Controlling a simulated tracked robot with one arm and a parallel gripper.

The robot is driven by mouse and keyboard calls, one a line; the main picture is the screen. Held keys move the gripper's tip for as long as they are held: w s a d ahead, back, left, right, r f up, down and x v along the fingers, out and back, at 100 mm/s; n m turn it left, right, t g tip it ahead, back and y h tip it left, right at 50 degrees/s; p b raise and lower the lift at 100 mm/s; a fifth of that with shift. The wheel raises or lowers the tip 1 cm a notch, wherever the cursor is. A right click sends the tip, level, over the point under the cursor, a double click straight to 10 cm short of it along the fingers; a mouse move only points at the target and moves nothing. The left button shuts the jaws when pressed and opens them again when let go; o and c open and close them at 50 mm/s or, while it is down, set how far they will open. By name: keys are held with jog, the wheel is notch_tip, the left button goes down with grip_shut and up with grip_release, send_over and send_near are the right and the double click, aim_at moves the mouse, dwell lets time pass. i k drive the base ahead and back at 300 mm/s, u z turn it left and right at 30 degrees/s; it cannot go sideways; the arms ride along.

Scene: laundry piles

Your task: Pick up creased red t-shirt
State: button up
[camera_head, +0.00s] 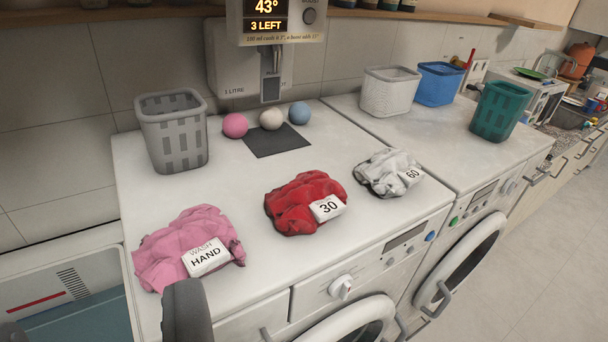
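My gripper (100,310) shows as two dark fingers at the lower left, one largely cut off by the frame's corner. The fingers are wide apart, with nothing seen held between them. My gripper is in front and to the left of the red garment, apart from it.
A pink pile (180,245) tagged "HAND" lies left of the red one; a white pile (382,168) tagged "60" lies right. More baskets stand right.

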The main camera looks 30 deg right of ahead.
aim_at(305, 204)
jog(key=u, duration=0.05)
jog(key=i, duration=0.95)
jog(key=u, duration=0.05)
